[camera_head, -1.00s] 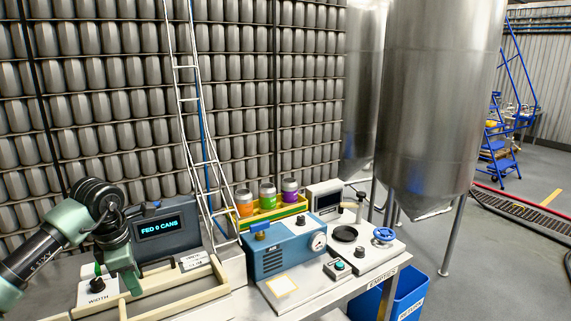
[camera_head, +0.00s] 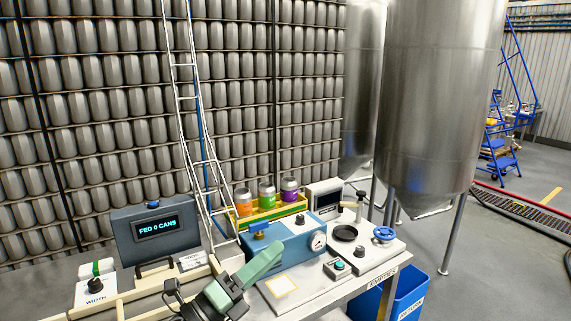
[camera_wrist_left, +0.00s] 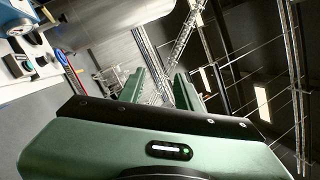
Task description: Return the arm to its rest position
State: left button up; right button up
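My left gripper (camera_head: 272,250) is low in the head view, over the front of the bench, in front of the blue machine's left side. Its green end points up and to the right, with black joints below it. In the left wrist view, the two green fingers (camera_wrist_left: 163,85) stand apart with nothing between them. The gripper is open and empty. Whether it touches the blue machine cannot be told. My right gripper is in neither view.
The blue machine (camera_head: 283,245) has a gauge. A grey display box (camera_head: 157,235) reads "FED 0 CANS". Several coloured cans stand in a yellow tray (camera_head: 287,211). A black disc (camera_head: 345,233), a blue handwheel (camera_head: 384,235) and a blue bin (camera_head: 411,296) are at the right.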

pick_arm(q)
jog(key=a+f+n+t+y, duration=0.2)
jog(key=a+f+n+y, duration=0.3)
jog(key=a+n+y, duration=0.45)
jog(key=a+f+n+t+y, duration=0.35)
jog(key=f+n+y, duration=0.2)
jog(key=n, duration=0.65)
jog(key=s+a+f+n+g+y, duration=0.3)
jog(key=s+a+f+n+g, duration=0.25)
jog(key=f, duration=0.35)
jog(key=s+f+n+g, duration=0.2)
jog(key=s+f+g, duration=0.25)
jog(key=s, duration=0.35)
jog(key=s+d+f+n+g+h, duration=0.1)
jog(key=s+f+n+g, duration=0.15)
jog(key=s+f, duration=0.4)
jog(key=s+f+n+g, duration=0.1)
jog(key=s+f+g, duration=0.25)
jog(key=s, duration=0.65)
notch_tip(320, 180, down, 24)
jog(key=g, duration=0.2)
jog(key=s+a+f, duration=0.3)
jog(key=s+f, duration=1.4)
jog(key=s, duration=0.1)
jog(key=shift+f+m+g, duration=0.2)
jog(key=shift+m+g, duration=0.15)
